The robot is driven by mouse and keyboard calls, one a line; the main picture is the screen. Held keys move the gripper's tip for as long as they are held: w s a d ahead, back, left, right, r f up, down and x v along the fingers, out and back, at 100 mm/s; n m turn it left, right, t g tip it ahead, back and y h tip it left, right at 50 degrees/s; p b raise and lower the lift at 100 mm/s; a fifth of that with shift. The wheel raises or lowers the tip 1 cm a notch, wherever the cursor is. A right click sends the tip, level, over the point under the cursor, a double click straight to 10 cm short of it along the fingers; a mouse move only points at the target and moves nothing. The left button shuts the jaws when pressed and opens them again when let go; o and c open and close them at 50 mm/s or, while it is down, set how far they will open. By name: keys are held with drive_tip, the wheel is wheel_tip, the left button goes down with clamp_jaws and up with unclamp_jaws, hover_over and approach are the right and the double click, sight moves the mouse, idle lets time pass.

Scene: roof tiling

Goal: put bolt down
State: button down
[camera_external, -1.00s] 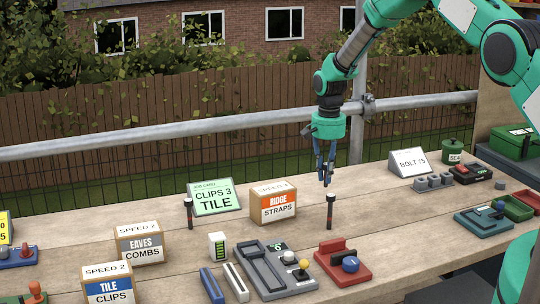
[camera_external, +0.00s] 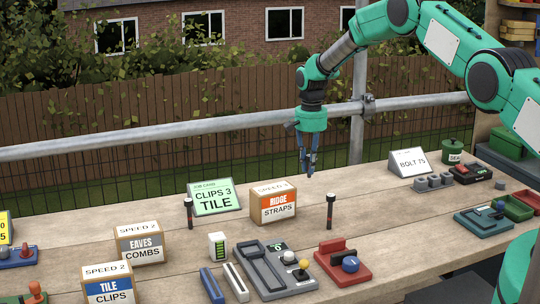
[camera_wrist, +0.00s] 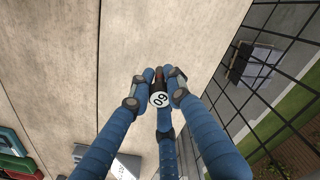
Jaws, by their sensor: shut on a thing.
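My gripper (camera_external: 308,168) hangs fingers down above the back of the wooden bench, behind and to the right of the ridge straps box. In the wrist view its blue fingers (camera_wrist: 158,90) are closed around a bolt (camera_wrist: 159,98). The bolt has a dark reddish-brown shank and a round white end with a number that looks like 60. In the external view the bolt is too small to make out between the fingers. A card reading BOLT 75 (camera_external: 409,162) stands at the back right, with a grey block of several sockets (camera_external: 433,182) in front of it.
The ridge straps box (camera_external: 273,203) and the green clips card (camera_external: 213,197) stand left of my gripper. A dark upright post (camera_external: 331,212) stands in front. A metal rail (camera_external: 230,131) runs behind the bench.

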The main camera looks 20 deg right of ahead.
sight(309, 177)
drive_tip(key=shift+f, duration=0.1)
idle(0.3)
drive_tip(key=shift+f, duration=1.65)
drive_tip(key=shift+f, duration=0.1)
drive_tip(key=c, duration=1.7)
unclamp_jaws()
drive_tip(key=shift+o, duration=0.3)
drive_tip(key=shift+r, duration=6.1)
